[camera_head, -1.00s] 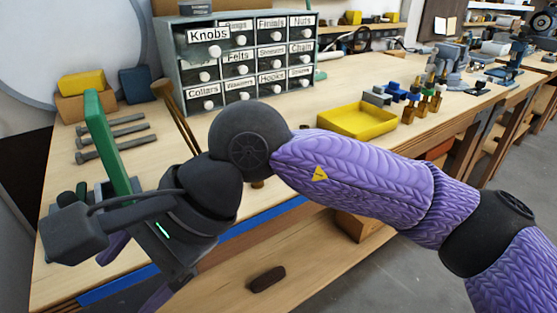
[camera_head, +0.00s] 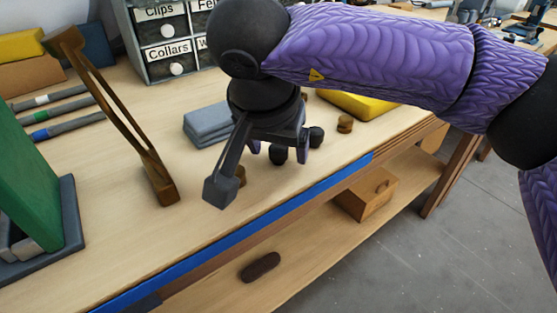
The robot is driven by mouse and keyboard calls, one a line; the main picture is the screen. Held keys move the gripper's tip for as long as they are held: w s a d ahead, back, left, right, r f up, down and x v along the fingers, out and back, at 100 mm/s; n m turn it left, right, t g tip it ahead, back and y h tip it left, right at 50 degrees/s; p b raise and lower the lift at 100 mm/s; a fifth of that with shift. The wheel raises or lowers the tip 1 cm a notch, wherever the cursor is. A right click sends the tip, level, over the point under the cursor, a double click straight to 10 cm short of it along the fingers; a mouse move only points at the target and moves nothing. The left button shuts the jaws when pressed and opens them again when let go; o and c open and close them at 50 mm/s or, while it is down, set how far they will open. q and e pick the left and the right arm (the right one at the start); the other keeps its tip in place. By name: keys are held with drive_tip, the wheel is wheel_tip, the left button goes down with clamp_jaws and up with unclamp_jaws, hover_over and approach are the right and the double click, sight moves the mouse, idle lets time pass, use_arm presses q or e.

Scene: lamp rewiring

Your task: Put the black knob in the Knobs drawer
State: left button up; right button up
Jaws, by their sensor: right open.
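My right gripper (camera_head: 280,148) is low over the front of the workbench, pointing down with its fingers apart. A round black knob (camera_head: 278,156) shows between the fingers; I cannot tell whether they touch it. Another dark round piece (camera_head: 316,137) shows just right of the fingers. Brown knobs lie nearby, one to the right (camera_head: 345,124) and one partly hidden behind the gripper's camera arm (camera_head: 240,175). The drawer cabinet (camera_head: 146,48) is at the back, showing Clips and Collars labels. The Knobs drawer is out of view above. My left gripper is not in view.
A grey folded cloth-like block (camera_head: 207,124) lies left of the gripper. A brown wooden frame (camera_head: 120,115) stands farther left, near marker-like rods (camera_head: 55,113) and a green board (camera_head: 30,185). The bench edge is blue (camera_head: 235,236).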

drive_tip(key=shift+f, duration=0.1)
clamp_jaws()
idle(0.3)
